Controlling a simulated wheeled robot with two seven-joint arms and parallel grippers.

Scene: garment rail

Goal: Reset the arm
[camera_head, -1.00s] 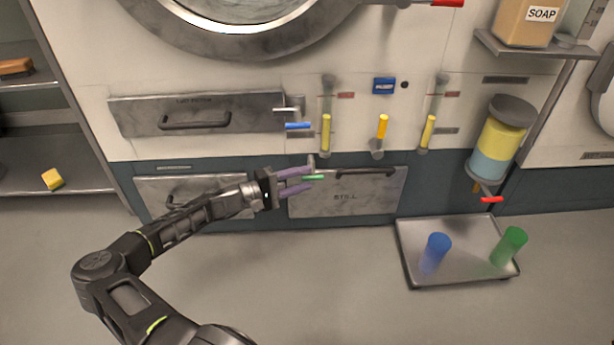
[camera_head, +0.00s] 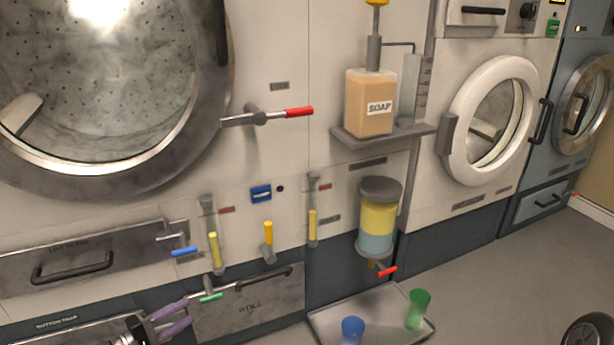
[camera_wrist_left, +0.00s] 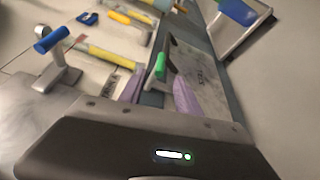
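My left gripper (camera_head: 190,311) is low at the left in the head view. Its two purple fingers are apart, with nothing between them. The green-handled tap (camera_head: 211,297) is just beyond the fingertips, at the left end of the STILL drawer (camera_head: 250,308). In the left wrist view the green handle (camera_wrist_left: 160,66) shows ahead, between the lines of the two fingers (camera_wrist_left: 158,90); contact cannot be told. My right gripper is not in view.
A blue-handled tap (camera_head: 184,251) is above my left gripper, near a drawer handle (camera_head: 73,267). A tray (camera_head: 425,333) with a blue cup (camera_head: 352,328) and a green cup (camera_head: 418,309) is on the floor. A red-handled tap (camera_head: 388,271) hangs below the layered tank (camera_head: 378,220).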

